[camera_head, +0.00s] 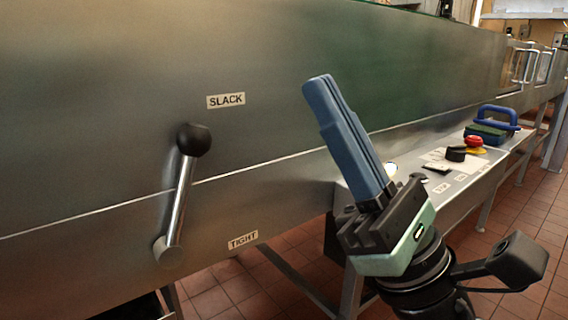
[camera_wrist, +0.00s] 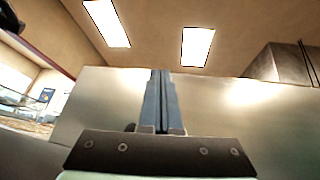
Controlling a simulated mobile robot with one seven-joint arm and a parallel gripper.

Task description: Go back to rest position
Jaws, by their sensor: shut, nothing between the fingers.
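My gripper (camera_head: 318,84) is in the middle of the head view, its blue fingers pressed together and pointing up and slightly left. Nothing is between them. It stands in front of the steel machine panel (camera_head: 90,110), to the right of a lever (camera_head: 182,200) with a black ball knob, and is apart from the lever. The lever points up, its knob near the SLACK label (camera_head: 226,100); the TIGHT label (camera_head: 243,240) is lower, near its pivot. The wrist view shows the shut fingers (camera_wrist: 160,75) against the panel and ceiling.
Right of my gripper a control panel (camera_head: 465,175) bears a red button (camera_head: 473,141), a black knob (camera_head: 456,154) and a switch. A blue-handled item (camera_head: 497,118) sits behind it. Metal legs stand on the red tiled floor (camera_head: 530,215). Ceiling lights (camera_wrist: 197,46) show in the wrist view.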

